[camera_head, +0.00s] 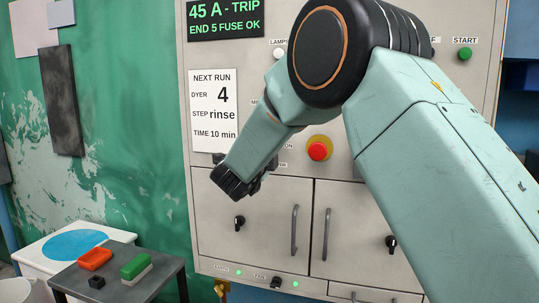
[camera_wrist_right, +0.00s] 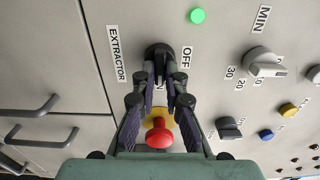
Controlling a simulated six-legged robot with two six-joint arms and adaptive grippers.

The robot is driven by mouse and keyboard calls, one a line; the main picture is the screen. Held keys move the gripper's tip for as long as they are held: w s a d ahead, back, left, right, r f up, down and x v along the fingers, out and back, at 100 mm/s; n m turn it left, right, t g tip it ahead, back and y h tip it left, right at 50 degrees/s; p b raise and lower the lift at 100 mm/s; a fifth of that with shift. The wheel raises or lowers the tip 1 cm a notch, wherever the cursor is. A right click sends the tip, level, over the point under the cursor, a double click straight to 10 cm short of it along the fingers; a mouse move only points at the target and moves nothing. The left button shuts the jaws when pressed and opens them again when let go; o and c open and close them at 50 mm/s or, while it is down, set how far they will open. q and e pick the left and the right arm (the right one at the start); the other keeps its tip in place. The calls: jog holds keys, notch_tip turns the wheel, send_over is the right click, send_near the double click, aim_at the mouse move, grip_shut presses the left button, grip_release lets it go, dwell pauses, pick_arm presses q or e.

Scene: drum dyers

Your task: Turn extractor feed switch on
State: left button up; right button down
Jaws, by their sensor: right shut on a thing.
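The extractor switch (camera_wrist_right: 158,50) is a black knob on the grey panel, under my fingertips in the right wrist view. The EXTRACTOR label (camera_wrist_right: 118,54) is at its left and the OFF label (camera_wrist_right: 186,58) at its right. Part of another label shows between my fingers. My right gripper (camera_wrist_right: 158,76) is shut on the knob. In the head view my right gripper (camera_head: 234,184) is against the panel just above the left cabinet door, and it hides the switch. The knob's exact pointing direction is hard to tell. My left gripper is not in view.
A red button on yellow (camera_head: 318,150) is right of the gripper; it also shows between my fingers in the wrist view (camera_wrist_right: 158,136). Cabinet doors with handles (camera_head: 294,230) are below. A small table (camera_head: 150,280) with coloured blocks stands at left.

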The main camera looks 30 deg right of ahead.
jog(key=shift+r, duration=0.15)
jog(key=c, duration=1.4)
grip_release()
jog(key=v, duration=0.7)
jog(key=shift+s+a, duration=0.1)
jog(key=shift+s, duration=0.05)
jog(key=shift+s+a, duration=0.1)
